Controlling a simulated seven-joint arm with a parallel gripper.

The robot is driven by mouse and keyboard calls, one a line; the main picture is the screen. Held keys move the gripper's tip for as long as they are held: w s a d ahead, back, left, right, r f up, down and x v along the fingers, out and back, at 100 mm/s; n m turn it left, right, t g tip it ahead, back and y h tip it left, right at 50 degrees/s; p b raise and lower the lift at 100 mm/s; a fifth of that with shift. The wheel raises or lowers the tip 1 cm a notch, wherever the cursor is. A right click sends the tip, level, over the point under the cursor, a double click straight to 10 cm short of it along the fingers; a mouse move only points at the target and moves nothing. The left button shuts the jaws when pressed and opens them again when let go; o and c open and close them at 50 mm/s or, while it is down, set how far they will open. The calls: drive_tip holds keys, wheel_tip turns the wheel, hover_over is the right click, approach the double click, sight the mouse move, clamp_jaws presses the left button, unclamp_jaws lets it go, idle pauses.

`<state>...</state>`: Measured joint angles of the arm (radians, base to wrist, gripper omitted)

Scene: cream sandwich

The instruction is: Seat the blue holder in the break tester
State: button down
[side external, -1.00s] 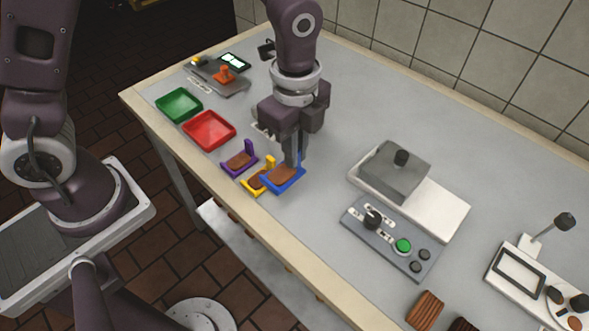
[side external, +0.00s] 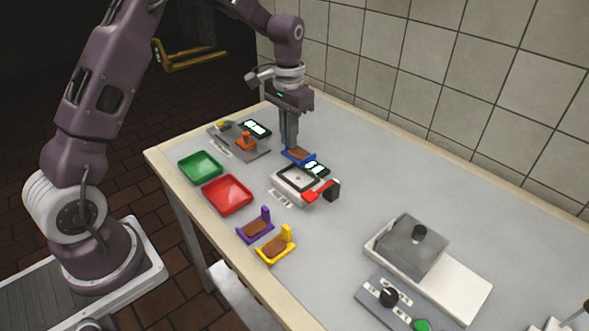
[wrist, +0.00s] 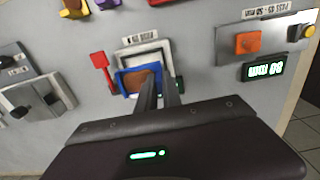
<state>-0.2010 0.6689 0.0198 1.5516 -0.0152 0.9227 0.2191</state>
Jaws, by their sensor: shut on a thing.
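My gripper (side external: 290,143) is shut on the blue holder (side external: 296,156), which carries a brown slab. Its fingers point down and grip the holder at the back edge of the white device with a red lever, which I take as the break tester (side external: 288,188). In the wrist view the blue holder (wrist: 126,88) lies over the device's white-framed recess (wrist: 146,53), between my fingertips (wrist: 158,92) and the frame. It looks raised above the device; I cannot tell by how much. Part of the recess and the device's display are hidden in the wrist view.
Purple (side external: 256,228) and yellow (side external: 276,250) holders with brown slabs stand near the front edge. Green (side external: 200,166) and red (side external: 227,194) trays lie left. A grey gauge plate (side external: 226,134) with an orange block is at the far left. A weighted white unit (side external: 452,284) stands right.

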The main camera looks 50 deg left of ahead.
sight(289, 151)
wheel_tip(289, 151, down, 7)
drive_tip(key=shift+r, duration=0.2)
drive_tip(key=shift+d, duration=0.1)
drive_tip(key=c, duration=1.5)
unclamp_jaws()
drive_tip(key=shift+f, duration=0.1)
